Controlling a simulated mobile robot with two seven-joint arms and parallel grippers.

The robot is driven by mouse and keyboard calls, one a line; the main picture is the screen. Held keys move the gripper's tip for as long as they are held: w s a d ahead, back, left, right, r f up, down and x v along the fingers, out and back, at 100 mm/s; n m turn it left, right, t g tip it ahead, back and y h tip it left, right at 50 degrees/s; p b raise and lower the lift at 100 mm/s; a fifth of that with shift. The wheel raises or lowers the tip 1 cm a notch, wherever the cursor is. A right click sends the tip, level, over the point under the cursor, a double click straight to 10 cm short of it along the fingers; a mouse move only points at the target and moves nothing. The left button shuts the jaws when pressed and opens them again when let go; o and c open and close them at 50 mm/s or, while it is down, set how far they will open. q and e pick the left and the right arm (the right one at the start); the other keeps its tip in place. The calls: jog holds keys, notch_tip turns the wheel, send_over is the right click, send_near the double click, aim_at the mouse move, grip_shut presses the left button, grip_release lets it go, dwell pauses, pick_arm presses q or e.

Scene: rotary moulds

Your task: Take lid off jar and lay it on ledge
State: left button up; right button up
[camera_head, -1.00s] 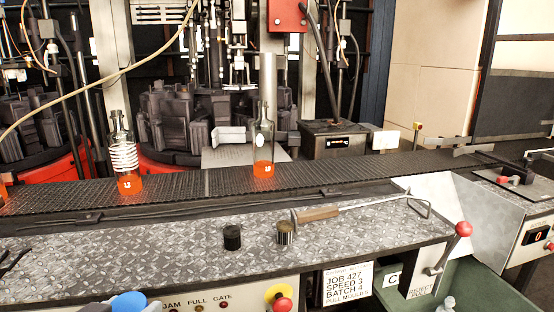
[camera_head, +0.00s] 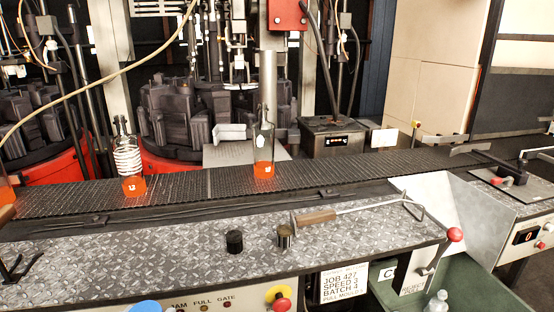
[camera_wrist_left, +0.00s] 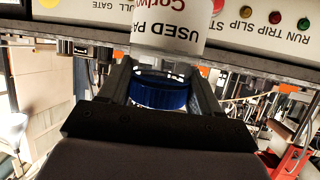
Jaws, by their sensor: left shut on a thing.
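The blue lid (camera_wrist_left: 158,93) sits between the two fingers of my left gripper (camera_wrist_left: 160,85), which is shut on it. The wrist picture is upside down, so the jar (camera_wrist_left: 168,35), with a white label reading "USED PA...", is below the lid. I cannot tell whether the lid still touches the jar's rim. In the head view only the blue top of the lid (camera_head: 145,306) shows at the bottom edge. The ledge is the grey tread-plate shelf (camera_head: 130,255) behind it. My right gripper is in neither view.
A black tool (camera_head: 17,268) lies at the left. The ledge's left middle is clear. Orange-bottomed bottles (camera_head: 263,168) stand on the conveyor (camera_head: 345,172).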

pick_arm(q)
jog(key=shift+r+p, duration=0.35)
jog(key=shift+r, duration=0.75)
